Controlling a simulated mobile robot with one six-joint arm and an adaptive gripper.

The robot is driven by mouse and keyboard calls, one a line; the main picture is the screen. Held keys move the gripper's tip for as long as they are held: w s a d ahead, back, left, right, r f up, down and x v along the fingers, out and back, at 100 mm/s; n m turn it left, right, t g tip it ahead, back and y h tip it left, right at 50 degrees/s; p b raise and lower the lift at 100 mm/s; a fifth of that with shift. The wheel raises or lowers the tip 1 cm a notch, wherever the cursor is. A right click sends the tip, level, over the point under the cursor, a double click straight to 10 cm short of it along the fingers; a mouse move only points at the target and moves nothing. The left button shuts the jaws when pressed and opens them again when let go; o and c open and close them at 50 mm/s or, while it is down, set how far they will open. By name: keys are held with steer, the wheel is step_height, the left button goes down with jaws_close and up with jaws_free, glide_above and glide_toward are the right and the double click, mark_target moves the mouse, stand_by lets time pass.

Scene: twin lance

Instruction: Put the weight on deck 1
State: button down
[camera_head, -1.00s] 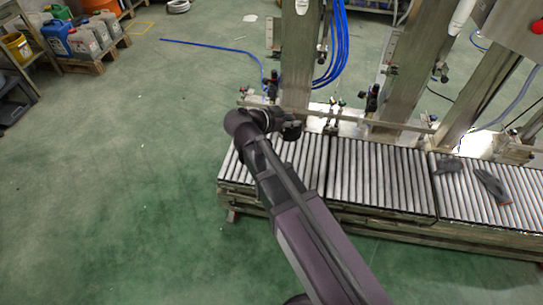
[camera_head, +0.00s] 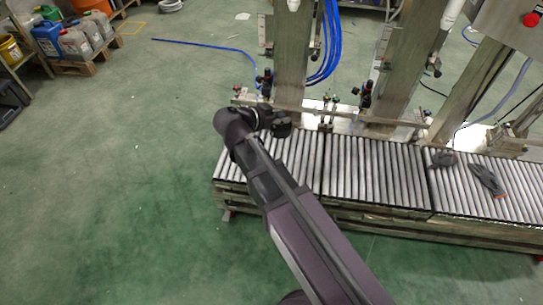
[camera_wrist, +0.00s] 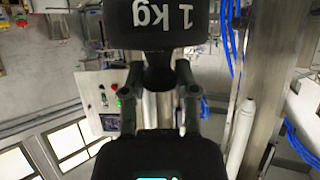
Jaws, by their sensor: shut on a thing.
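The weight (camera_wrist: 152,24) is a dark block marked "1 kg", seen upside down at the top of the wrist view. My gripper (camera_wrist: 160,78) is shut on the narrow dark neck of the weight. In the head view, my gripper (camera_head: 266,120) is at the far end of my arm, over the back of the left roller section. The weight there (camera_head: 283,129) is a small dark shape beside it. The roller conveyor has a left section (camera_head: 285,163), a middle section (camera_head: 375,175) and a right section (camera_head: 465,207). No deck number is readable.
Dark gloves (camera_head: 487,180) lie on the right section. Steel posts (camera_head: 290,60), valves and blue hoses (camera_head: 329,45) stand behind the rollers. A red button (camera_head: 533,20) is at the upper right. Green floor on the left is mostly clear, with jugs (camera_head: 75,42) farther back.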

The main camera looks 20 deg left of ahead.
steer(key=d+f+b, duration=0.2)
steer(key=f+b, duration=1.7)
steer(key=w+d+f+n+y+b, duration=0.1)
steer(key=d+f+b, duration=0.1)
steer(key=f+b, duration=1.6)
steer(key=shift+d+f+b, duration=0.15)
steer(key=shift+f+b, duration=0.25)
steer(key=shift+f, duration=0.15)
steer(key=shift+w, duration=0.1)
steer(key=shift+w, duration=0.1)
steer(key=w+a, duration=0.3)
steer(key=w, duration=0.4)
steer(key=w+a+f+b, duration=0.1)
steer(key=w+a, duration=0.3)
steer(key=w, duration=0.3)
steer(key=shift+f, duration=0.25)
steer(key=shift+b, duration=0.3)
steer(key=shift+f+b, duration=1.7)
steer(key=shift+f, duration=0.05)
steer(key=shift+f, duration=0.1)
steer(key=shift+c, duration=1.9)
jaws_free()
